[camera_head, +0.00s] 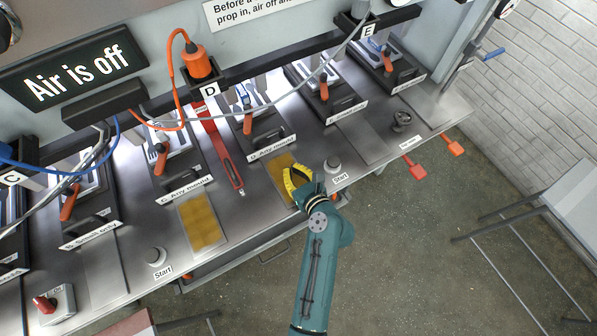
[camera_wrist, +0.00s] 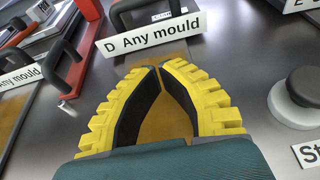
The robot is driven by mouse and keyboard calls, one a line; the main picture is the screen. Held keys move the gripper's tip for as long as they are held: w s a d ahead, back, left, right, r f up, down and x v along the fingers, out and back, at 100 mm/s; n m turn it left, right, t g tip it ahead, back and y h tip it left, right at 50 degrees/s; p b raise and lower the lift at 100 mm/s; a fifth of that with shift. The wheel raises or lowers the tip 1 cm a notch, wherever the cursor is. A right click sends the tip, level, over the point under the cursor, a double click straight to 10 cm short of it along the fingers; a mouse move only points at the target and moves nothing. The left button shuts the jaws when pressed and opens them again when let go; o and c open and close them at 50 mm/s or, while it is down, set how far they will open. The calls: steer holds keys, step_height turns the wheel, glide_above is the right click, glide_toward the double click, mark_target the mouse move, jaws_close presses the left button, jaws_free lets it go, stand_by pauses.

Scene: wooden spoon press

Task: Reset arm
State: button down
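My gripper (camera_head: 294,181) has yellow fingers with black inner pads and is on the teal arm, over the bench's front part. In the wrist view, the fingertips (camera_wrist: 157,65) come close together at the top, with a gap between the pads lower down. Nothing shows held between them. Below it lies a tan pad (camera_head: 277,168), in front of the "D Any mould" station; the same pad shows between the fingers in the wrist view (camera_wrist: 168,122). I cannot tell how high the gripper is above it.
A red bar (camera_head: 222,150) lies left of my gripper. A Start button (camera_head: 333,164) stands close to its right, and another (camera_head: 155,257) at lower left. Mould stations with orange handles line the back. A sign (camera_head: 80,70) reads "Air is off". Orange and grey cables hang above the bench.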

steer(key=v, duration=0.4)
steer(key=shift+s+p, duration=0.1)
steer(key=shift+p, duration=0.2)
